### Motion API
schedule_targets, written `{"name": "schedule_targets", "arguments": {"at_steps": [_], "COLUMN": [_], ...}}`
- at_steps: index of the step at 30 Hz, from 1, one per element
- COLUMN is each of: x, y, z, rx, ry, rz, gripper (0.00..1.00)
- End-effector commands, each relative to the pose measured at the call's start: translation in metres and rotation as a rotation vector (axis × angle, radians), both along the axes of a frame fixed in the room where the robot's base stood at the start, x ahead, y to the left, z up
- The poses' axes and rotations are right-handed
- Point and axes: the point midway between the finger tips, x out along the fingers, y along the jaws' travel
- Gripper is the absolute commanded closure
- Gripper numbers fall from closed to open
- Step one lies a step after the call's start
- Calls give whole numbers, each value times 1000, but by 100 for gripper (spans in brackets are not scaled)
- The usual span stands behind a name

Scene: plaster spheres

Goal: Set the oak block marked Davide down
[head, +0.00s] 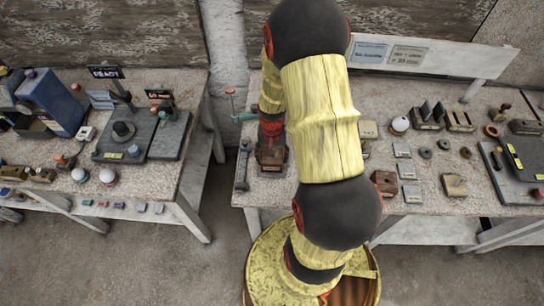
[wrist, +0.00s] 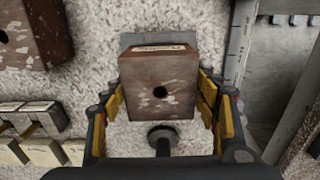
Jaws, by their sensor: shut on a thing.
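A worn brown block (wrist: 158,88) with a dark hole and chipped pale patches sits between the yellow pads of my gripper (wrist: 162,98) in the wrist view. My gripper is shut on it. A pale label strip lies along its far edge, too small to read. A flat grey piece (wrist: 135,40) shows just past the block; I cannot tell whether the block touches it. In the head view my gripper (head: 271,138) points down at the left end of the right table, with the block (head: 271,160) at its tip. The clearance below the block cannot be told.
Another brown block (wrist: 30,35) lies to the left in the wrist view. A long grey tool (head: 243,167) lies left of my gripper, near the table's left edge. The right table (head: 330,195) holds several small blocks and rings. A gap separates it from the left table (head: 185,90).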

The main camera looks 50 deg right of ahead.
Motion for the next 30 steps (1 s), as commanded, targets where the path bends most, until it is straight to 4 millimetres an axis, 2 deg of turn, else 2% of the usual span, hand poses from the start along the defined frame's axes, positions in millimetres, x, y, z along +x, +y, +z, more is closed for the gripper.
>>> {"name": "schedule_targets", "arguments": {"at_steps": [11, 12, 23, 30], "x": [0, 0, 0, 0], "y": [0, 0, 0, 0], "z": [-7, -7, -7, -7], "rx": [-1, -1, -1, 0], "ry": [-1, -1, -1, 0], "rz": [0, 0, 0, 0], "gripper": [75, 39, 19, 19]}}
